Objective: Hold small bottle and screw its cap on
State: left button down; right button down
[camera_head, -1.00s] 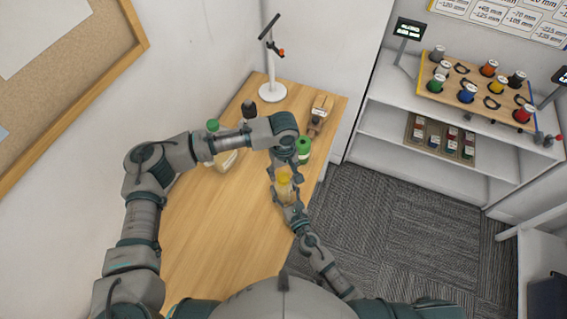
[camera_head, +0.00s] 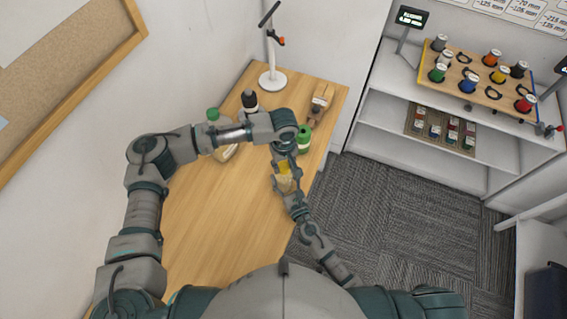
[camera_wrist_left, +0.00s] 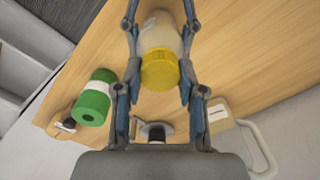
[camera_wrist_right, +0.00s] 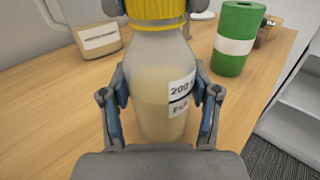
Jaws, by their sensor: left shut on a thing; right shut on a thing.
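A small bottle with pale beige contents and a white label (camera_wrist_right: 160,92) stands upright in the right wrist view; it also shows in the head view (camera_head: 284,185). My right gripper (camera_wrist_right: 163,98) is shut on the bottle body from two sides. The yellow ribbed cap (camera_wrist_left: 160,70) sits at the bottle's mouth; whether its thread is engaged cannot be told. My left gripper (camera_wrist_left: 160,88) is shut on the cap, its fingers on both sides. In the head view the cap (camera_head: 284,167) is partly covered by the left gripper.
On the wooden table (camera_head: 210,235) stand a green container with a white band (camera_wrist_right: 234,40), a green-capped bottle (camera_head: 221,150), a dark-topped bottle (camera_head: 249,101), a labelled box (camera_wrist_right: 99,39) and a white stand (camera_head: 272,79). The near table is clear. Shelves (camera_head: 480,150) stand to the right.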

pick_arm(q)
jog(key=m, duration=0.2)
jog(key=shift+m, duration=0.3)
jog(key=m, duration=1.2)
jog(key=shift+m, duration=1.6)
jog(key=m, duration=1.3)
jog(key=c, duration=0.6)
grip_release()
jog(key=shift+f, duration=0.1)
notch_tip(320, 180, up, 12)
